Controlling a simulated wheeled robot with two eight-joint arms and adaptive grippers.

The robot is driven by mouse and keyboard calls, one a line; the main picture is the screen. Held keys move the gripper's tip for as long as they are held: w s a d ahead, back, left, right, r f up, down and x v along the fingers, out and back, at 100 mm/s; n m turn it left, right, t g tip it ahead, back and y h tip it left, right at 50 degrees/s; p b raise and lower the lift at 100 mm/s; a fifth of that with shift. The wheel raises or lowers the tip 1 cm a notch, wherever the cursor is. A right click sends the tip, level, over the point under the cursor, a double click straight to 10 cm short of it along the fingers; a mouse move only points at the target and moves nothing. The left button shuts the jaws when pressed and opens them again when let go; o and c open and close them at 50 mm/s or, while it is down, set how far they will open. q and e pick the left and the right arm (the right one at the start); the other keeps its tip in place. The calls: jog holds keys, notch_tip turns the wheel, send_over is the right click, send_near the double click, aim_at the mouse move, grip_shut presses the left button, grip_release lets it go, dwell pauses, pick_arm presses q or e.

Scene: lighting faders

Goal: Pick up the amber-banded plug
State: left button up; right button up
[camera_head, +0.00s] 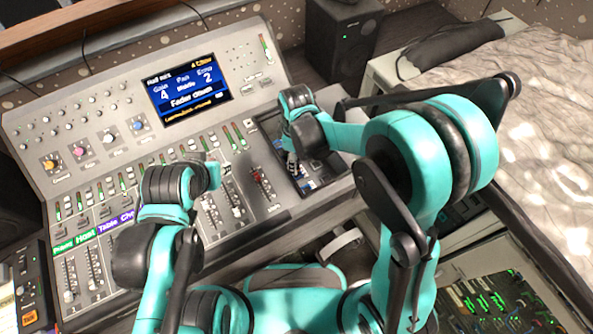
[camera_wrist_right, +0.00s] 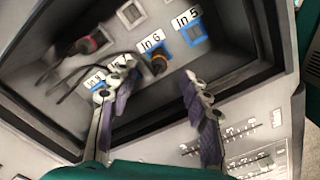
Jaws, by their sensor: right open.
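In the right wrist view, a plug with an amber band (camera_wrist_right: 158,64) stands in the socket row of a dark recess, beside the "In 6" label. Its black cable runs left. My right gripper (camera_wrist_right: 157,88) is open, its two fingers spread on either side below the plug, with nothing between them. In the head view my right gripper (camera_head: 293,165) points down into the recess, and the plug cannot be made out there. My left arm reaches over the console's faders; its fingers are hidden behind the wrist.
A red-banded plug (camera_wrist_right: 88,43) sits left of the amber one, with loose black cables near it. The "In 5" socket (camera_wrist_right: 194,33) is empty. The recess walls stand close around. The mixing console (camera_head: 140,75) has a lit screen (camera_head: 188,88); a speaker (camera_head: 342,40) stands behind.

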notch_tip(320, 180, down, 5)
jog(key=shift+w+d+f+b, duration=0.1)
jog(key=shift+b, duration=1)
jog(key=shift+c, duration=0.3)
grip_shut()
jog(key=shift+r, duration=0.25)
notch_tip(320, 180, up, 10)
jog(key=p, duration=0.4)
jog(key=shift+f, duration=0.2)
notch_tip(320, 180, up, 3)
jog(key=shift+r+p, duration=0.15)
jog(key=shift+p, duration=0.95)
